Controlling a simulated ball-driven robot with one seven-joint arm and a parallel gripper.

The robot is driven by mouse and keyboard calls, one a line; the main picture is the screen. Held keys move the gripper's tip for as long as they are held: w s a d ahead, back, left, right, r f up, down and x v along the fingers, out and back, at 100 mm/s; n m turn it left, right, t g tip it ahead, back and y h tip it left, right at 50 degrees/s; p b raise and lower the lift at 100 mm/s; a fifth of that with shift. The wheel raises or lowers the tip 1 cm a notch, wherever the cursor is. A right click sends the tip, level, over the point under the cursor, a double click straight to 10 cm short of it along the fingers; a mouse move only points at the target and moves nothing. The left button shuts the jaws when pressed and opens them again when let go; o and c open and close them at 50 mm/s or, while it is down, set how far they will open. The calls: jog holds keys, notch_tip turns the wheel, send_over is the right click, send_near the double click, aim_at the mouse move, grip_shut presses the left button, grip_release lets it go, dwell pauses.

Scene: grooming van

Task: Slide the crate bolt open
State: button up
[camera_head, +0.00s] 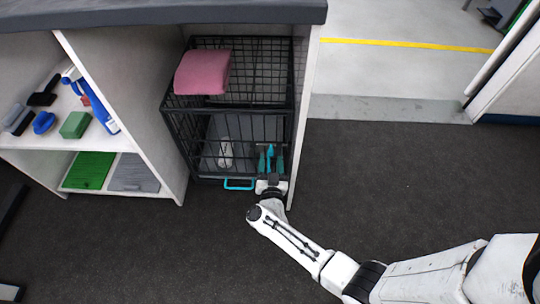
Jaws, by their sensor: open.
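A black wire crate (186,135) stands in the open bay under the dark counter, with its barred front facing me. My gripper (270,156) is at the lower right of the crate's front, with its two teal-tipped fingers apart and pointing up in the picture. I cannot tell whether the fingers touch the crate bars. The bolt itself cannot be made out; my gripper covers that part of the front. A turquoise handle (240,187) shows at the crate's bottom edge, just left of my gripper. A pale object (225,152) shows behind the bars.
A folded pink towel (203,72) lies on top of the crate. White panels flank the bay, the right one (304,110) close to my gripper. Shelves at left hold brushes, a green block (75,125) and mats (89,170). The dark floor (400,180) is clear.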

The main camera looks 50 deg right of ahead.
aim_at(270, 155)
jog(key=shift+b+x, duration=0.55)
jog(key=shift+x, duration=1.55)
jog(key=shift+s, duration=0.1)
grip_shut()
